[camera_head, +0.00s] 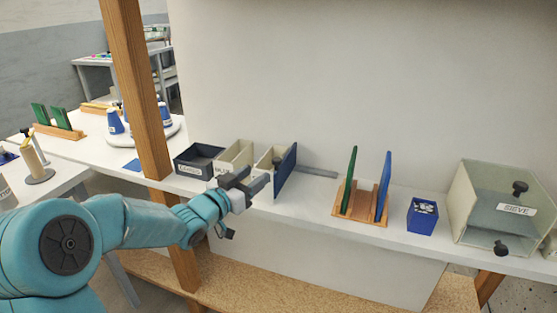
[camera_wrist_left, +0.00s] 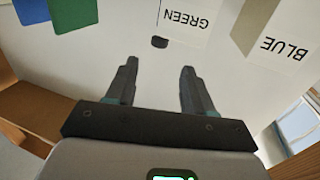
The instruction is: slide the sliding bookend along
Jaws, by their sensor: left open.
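A dark blue upright panel (camera_head: 287,172), which looks like the sliding bookend, stands at the right end of the row of bins. A pale metal strip (camera_head: 318,172) runs to the right from behind it. My left gripper (camera_head: 257,180) is in front of the right cream bin, just left of the panel's front edge. In the left wrist view the gripper (camera_wrist_left: 158,85) has its two fingers apart with nothing between them. A small black knob (camera_wrist_left: 160,41) shows beyond the fingertips. I cannot tell whether the gripper touches the panel. My right gripper is not in view.
A dark bin (camera_head: 194,162) and a cream bin stand left of the panel. To the right are a wooden rack (camera_head: 362,203) with green and blue boards, a small blue box (camera_head: 422,217) and the SIEVE box (camera_head: 500,207). A wooden post (camera_head: 140,90) stands left of the bins.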

